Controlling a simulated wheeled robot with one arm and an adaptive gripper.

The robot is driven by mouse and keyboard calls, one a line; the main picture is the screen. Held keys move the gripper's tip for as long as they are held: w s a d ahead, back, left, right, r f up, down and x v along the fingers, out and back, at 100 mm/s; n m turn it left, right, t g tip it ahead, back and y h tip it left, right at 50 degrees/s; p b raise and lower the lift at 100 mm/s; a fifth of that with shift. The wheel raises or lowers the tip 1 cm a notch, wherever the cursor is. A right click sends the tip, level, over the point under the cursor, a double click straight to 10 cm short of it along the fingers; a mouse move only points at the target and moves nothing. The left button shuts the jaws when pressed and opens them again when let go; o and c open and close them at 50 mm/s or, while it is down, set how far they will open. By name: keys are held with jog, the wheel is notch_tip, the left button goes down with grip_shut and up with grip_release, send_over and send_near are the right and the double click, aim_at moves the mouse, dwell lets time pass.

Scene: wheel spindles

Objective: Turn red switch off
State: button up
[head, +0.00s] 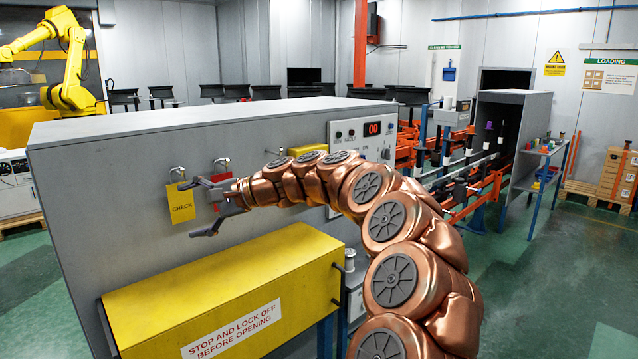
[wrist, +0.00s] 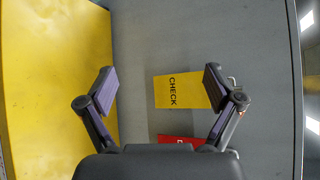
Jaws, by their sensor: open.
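I cannot make out a red switch in either view. The control panel (head: 345,132) on the grey cabinet's front has a red "00" display (head: 372,129), some small buttons and a knob; my arm hides its lower part. A red tag (head: 222,165) hangs from a padlock on the cabinet, partly behind my gripper; its edge shows in the wrist view (wrist: 175,139). A yellow CHECK tag (head: 181,203) hangs to its left, also in the wrist view (wrist: 180,90). My gripper (head: 194,208) is open and empty in front of the tags, fingers spread in the wrist view (wrist: 158,82).
A yellow box (head: 230,285) labelled "STOP AND LOCK OFF BEFORE OPENING" juts out below my gripper. The grey cabinet (head: 110,180) stands close behind the tags. A conveyor line with orange frames (head: 485,190) lies to the right. Green floor (head: 540,270) is clear at the right front.

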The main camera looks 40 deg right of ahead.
jog(key=w+d+m+t+h, duration=0.2)
jog(key=d+m+t, duration=0.1)
jog(key=d, duration=0.7)
jog(key=w+d+m+t+h, duration=0.2)
jog(key=d+m, duration=0.2)
jog(key=d, duration=0.6)
jog(key=s+d+f+m+t+h, duration=0.1)
jog(key=s+d+f+m+h, duration=0.15)
jog(key=d, duration=0.85)
jog(key=s+d+f+m+t+h, duration=0.1)
jog(key=s+d+f+m+h, duration=0.2)
jog(key=d, duration=0.8)
jog(key=shift+m+h, duration=0.35)
jog(key=shift+m, duration=0.3)
jog(key=shift+w+r+p, duration=0.25)
jog(key=shift+w, duration=0.95)
jog(key=shift+w+r+p, duration=0.25)
jog(key=shift+w, duration=1)
jog(key=shift+w+r+p, duration=0.25)
jog(key=shift+w, duration=0.95)
jog(key=shift+c, duration=0.2)
